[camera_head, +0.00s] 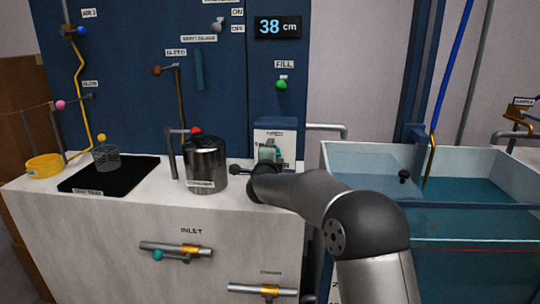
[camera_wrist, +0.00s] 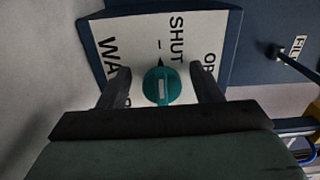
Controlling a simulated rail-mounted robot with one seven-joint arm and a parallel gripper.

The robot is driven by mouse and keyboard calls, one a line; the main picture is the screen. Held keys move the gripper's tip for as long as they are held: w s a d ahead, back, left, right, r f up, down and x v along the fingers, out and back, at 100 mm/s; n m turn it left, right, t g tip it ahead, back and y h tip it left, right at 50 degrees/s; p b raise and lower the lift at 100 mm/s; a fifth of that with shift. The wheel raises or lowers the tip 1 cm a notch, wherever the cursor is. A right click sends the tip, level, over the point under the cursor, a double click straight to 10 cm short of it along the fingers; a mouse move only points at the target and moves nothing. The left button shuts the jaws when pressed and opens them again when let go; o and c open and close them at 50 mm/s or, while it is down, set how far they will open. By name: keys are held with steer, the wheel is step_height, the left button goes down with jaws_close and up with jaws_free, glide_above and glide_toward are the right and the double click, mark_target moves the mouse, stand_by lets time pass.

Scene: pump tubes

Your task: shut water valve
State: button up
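The water valve is a round teal knob (camera_wrist: 161,87) with a pale bar across its face. It sits on a white label plate (camera_wrist: 140,40) with the words "SHUT" and partly hidden "WA..." and "OP..."; a small black pointer mark is by the knob. In the head view the teal knob (camera_head: 267,153) shows on the box at the counter's back, partly behind my arm. My gripper (camera_wrist: 160,85) is open, with one finger on each side of the knob. I see gaps between the fingers and the knob.
A steel container (camera_head: 206,165) stands just left of my gripper. A black mat (camera_head: 108,176) with a small beaker (camera_head: 107,157) lies farther left. A water tank (camera_head: 455,210) is at right. A display (camera_head: 278,27) reads 38 cm. A green FILL knob (camera_head: 282,84) is above.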

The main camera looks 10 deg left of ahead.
steer(key=shift+s, duration=0.15)
steer(key=s, duration=1.7)
steer(key=shift+s, duration=0.1)
steer(key=shift+r, duration=0.1)
